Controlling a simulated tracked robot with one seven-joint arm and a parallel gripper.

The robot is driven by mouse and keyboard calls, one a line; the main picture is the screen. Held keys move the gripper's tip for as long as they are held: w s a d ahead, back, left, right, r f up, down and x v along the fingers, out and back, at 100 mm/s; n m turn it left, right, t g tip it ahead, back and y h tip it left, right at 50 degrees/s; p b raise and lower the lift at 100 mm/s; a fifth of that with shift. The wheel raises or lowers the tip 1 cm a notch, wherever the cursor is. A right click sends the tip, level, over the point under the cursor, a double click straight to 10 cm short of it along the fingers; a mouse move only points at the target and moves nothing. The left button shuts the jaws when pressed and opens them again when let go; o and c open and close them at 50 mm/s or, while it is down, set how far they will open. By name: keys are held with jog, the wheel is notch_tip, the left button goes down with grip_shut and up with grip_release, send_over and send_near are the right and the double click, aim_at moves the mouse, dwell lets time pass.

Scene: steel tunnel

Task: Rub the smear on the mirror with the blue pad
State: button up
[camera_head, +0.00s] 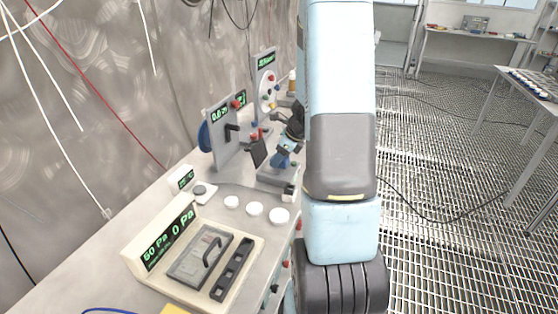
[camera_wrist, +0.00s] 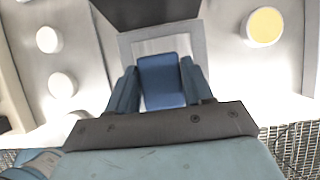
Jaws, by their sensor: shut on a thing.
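The blue pad (camera_wrist: 162,80) is between the two blue fingers of my gripper (camera_wrist: 161,88) in the wrist view. My gripper is shut on it, above a light grey framed base. In the head view my gripper (camera_head: 286,152) is small and partly behind my arm, over a grey stand (camera_head: 278,175) on the bench. A dark tilted panel (camera_head: 258,152) stands just left of it; this may be the mirror, but I cannot tell for sure. A dark surface (camera_wrist: 145,12) also shows at the top of the wrist view. I cannot make out a smear, nor whether the pad touches anything.
Several white round pieces (camera_head: 255,208) lie on the bench in front of the stand. A cream instrument with green readouts (camera_head: 190,250) stands nearer, and upright grey panels (camera_head: 222,130) stand behind. A yellow disc (camera_wrist: 263,27) shows in the wrist view. Grated floor (camera_head: 450,200) is right of my arm.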

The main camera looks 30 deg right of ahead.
jog(key=shift+r, duration=2.4)
jog(key=shift+r, duration=1.5)
